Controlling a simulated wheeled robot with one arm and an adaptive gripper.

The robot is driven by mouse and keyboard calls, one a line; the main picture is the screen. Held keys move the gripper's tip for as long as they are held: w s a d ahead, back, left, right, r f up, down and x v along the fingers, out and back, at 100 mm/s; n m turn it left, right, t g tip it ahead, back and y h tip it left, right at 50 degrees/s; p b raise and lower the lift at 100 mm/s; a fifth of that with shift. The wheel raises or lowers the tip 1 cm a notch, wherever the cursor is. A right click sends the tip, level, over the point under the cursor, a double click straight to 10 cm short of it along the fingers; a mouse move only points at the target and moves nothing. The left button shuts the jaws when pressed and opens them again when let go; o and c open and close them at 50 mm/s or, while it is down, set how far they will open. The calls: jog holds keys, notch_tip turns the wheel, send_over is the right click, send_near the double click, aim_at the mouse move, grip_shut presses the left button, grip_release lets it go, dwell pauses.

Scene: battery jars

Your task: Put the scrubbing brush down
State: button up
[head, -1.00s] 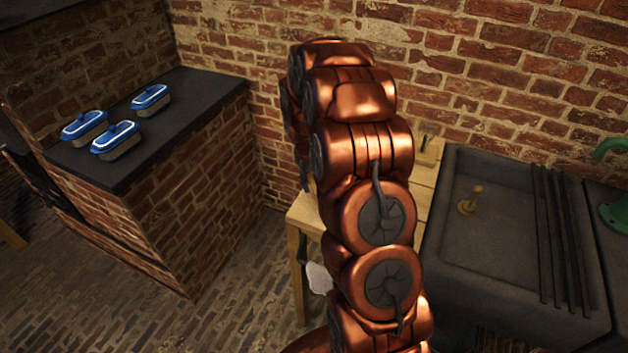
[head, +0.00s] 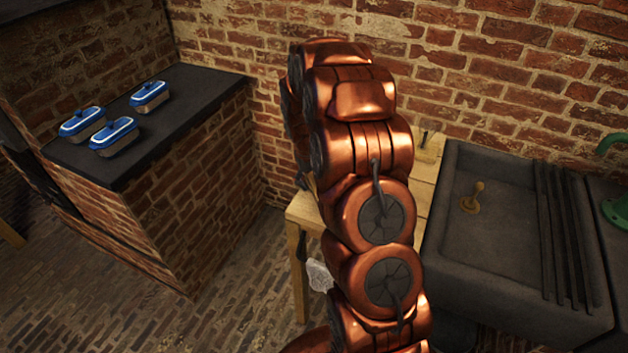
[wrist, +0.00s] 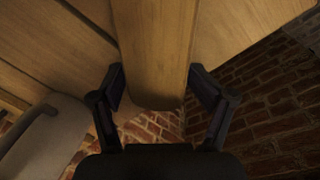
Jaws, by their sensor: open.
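In the wrist view, a long pale wooden piece with a rounded end (wrist: 158,50), which looks like the back of the scrubbing brush, lies between my fingers. Its bristles do not show. My gripper (wrist: 156,76) is open, with one dark finger on each side of the wood. A wooden table top (wrist: 60,50) with plank seams is beneath it; I cannot tell whether the brush touches it. In the head view, my copper arm hides the gripper and brush, and part of the wooden table (head: 305,212).
A dark stone sink (head: 505,235) with a wooden-handled thing (head: 472,200) in it stands right of the table. Several dark bars cross its right side. Blue-lidded dishes (head: 114,134) sit on the dark counter (head: 190,105) at left. A brick wall (head: 480,60) closes the back.

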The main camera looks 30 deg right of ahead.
jog(key=shift+r+p, duration=0.8)
jog(key=shift+r, duration=0.05)
jog(key=shift+w+a+r+b, duration=0.1)
jog(key=shift+w+r+b, duration=0.1)
jog(key=shift+b, duration=0.3)
notch_tip(320, 180, up, 10)
jog(key=a+b, duration=0.1)
jog(key=b, duration=0.3)
jog(key=s+a+r+n, duration=0.1)
jog(key=s+a+r, duration=0.4)
jog(key=s+a, duration=0.4)
jog(key=s+a+n, duration=0.1)
jog(key=s+a, duration=0.5)
jog(key=s, duration=0.7)
jog(key=s+a+f+g+y, duration=0.1)
jog(key=s+a, duration=0.5)
jog(key=s, duration=0.7)
jog(key=shift+s+f+n+g+y, duration=0.2)
jog(key=shift+n+g+y, duration=0.1)
jog(key=shift+n, duration=0.1)
